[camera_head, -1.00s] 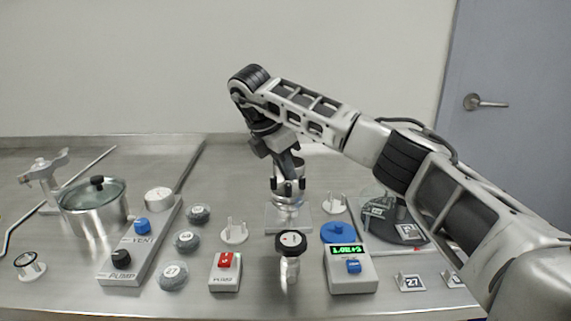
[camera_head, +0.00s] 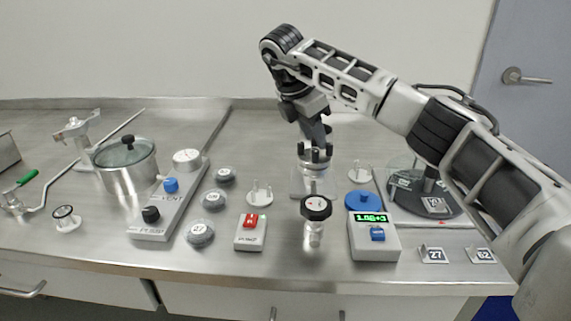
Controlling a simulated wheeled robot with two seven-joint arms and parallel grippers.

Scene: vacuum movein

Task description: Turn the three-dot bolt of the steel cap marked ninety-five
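My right gripper (camera_head: 315,152) points down over a small steel fitting (camera_head: 314,169) on a square plate in the middle of the table. Its dark fingers stand at the fitting's top; whether they grip it is too small to tell. I cannot make out a ninety-five or a three-dot bolt. My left gripper is out of view.
A black-knobbed valve (camera_head: 316,207) stands in front of my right gripper. A meter with a green display (camera_head: 374,236) is right of it, and a red-switch box (camera_head: 251,232) left. A vent and pump panel (camera_head: 171,207) and a lidded pot (camera_head: 126,168) stand farther left.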

